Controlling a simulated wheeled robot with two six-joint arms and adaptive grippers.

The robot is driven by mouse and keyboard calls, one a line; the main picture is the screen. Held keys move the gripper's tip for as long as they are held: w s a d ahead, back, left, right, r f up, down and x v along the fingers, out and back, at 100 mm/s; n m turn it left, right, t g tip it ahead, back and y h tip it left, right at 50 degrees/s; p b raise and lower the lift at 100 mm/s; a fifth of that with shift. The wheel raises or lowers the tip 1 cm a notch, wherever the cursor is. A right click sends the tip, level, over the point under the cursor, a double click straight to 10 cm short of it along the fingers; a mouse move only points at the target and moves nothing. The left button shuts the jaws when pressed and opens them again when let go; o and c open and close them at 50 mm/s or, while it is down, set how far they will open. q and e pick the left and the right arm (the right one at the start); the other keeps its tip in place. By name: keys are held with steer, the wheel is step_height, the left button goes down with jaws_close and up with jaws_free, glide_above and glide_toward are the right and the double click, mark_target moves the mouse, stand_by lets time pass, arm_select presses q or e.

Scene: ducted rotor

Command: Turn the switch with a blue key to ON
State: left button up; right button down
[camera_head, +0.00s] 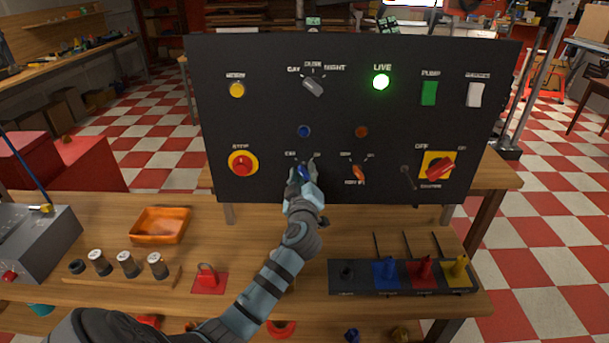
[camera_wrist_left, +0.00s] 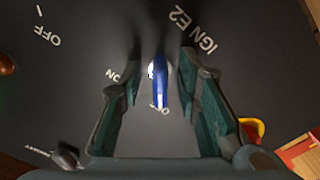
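The switch with the blue key (camera_head: 303,172) is in the lower row of the black panel. In the left wrist view, which looks upside down, the blue key (camera_wrist_left: 160,92) is upright in the picture, its lower end over the OFF label; the ON label (camera_wrist_left: 113,75) is off to its left. The print "IGN E2" (camera_wrist_left: 193,30) is above it. My left gripper (camera_head: 304,167) is at the panel around the key. In the wrist view its fingers (camera_wrist_left: 162,72) stand on either side of the key with gaps. My right gripper is not in view.
An orange key switch (camera_head: 358,173) is to the right, and a red STOP button (camera_head: 242,163) to the left. Above are a blue lamp (camera_head: 304,131) and a grey selector (camera_head: 313,87). A red-and-yellow rotary switch (camera_head: 438,166) is at the lower right. The wooden bench (camera_head: 245,222) is below.

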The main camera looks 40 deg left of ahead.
arm_select(q)
jaws_close()
steer(key=shift+f, duration=0.1)
steer(key=m, duration=0.2)
steer(key=shift+m+b, duration=0.3)
steer(key=m, duration=0.3)
steer(key=shift+m, duration=0.3)
steer(key=m, duration=0.4)
steer(key=shift+m+p, duration=0.3)
steer(key=shift+p, duration=0.05)
steer(key=m+p, duration=0.1)
steer(key=m, duration=0.4)
steer(key=shift+a, duration=0.1)
jaws_free()
